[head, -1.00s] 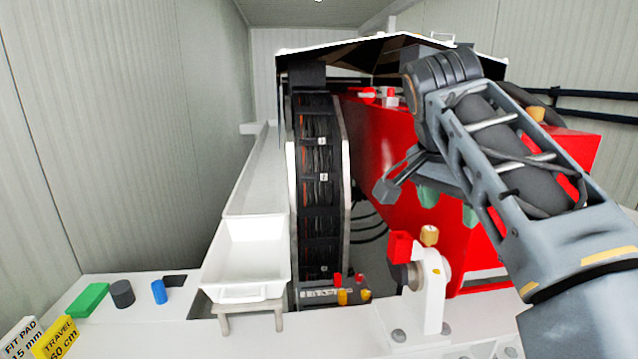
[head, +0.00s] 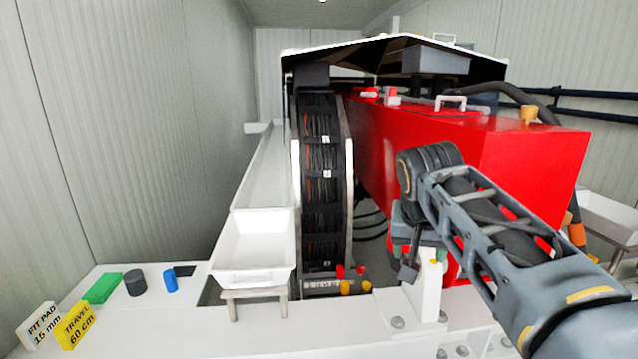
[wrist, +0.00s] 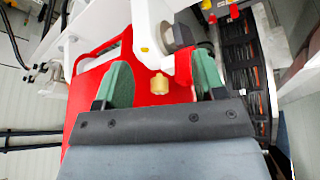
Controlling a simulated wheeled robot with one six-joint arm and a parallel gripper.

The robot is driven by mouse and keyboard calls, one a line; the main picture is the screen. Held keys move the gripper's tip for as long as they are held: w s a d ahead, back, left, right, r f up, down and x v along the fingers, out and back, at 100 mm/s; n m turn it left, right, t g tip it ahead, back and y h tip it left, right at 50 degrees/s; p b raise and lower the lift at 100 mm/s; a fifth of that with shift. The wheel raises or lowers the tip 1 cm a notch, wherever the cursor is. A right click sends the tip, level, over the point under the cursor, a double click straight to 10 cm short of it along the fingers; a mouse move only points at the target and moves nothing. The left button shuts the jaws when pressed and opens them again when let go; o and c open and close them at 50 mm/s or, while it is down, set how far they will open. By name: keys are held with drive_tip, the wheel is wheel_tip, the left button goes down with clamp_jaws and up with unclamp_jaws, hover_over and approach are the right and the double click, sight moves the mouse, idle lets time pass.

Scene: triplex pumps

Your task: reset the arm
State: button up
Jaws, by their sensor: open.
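My arm comes in from the lower right of the head view and is bent at the elbow. My gripper (head: 408,265) hangs below that bend, in front of the red pump housing (head: 520,150) and over the white bracket (head: 428,290). Part of it is hidden by my own arm. In the wrist view my gripper (wrist: 160,85) has its two green fingers spread wide apart with nothing held between them.
A white tray (head: 253,278) stands on a small stand at the left of the cable chain (head: 322,200). A green block (head: 103,287), a dark cylinder (head: 135,283) and a blue cylinder (head: 171,281) stand on the white ledge. Yellow and red fittings (head: 346,287) sit near the chain's foot.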

drive_tip(key=s+f+n+y, duration=0.1)
drive_tip(key=s+f, duration=0.5)
drive_tip(key=f, duration=0.3)
drive_tip(key=s+a+f+n+y, duration=0.1)
drive_tip(key=s+f+n, duration=0.1)
drive_tip(key=s+f, duration=0.4)
wheel_tip(320, 180, down, 4)
drive_tip(key=shift+f+n, duration=0.1)
drive_tip(key=shift+n, duration=0.2)
idle(0.7)
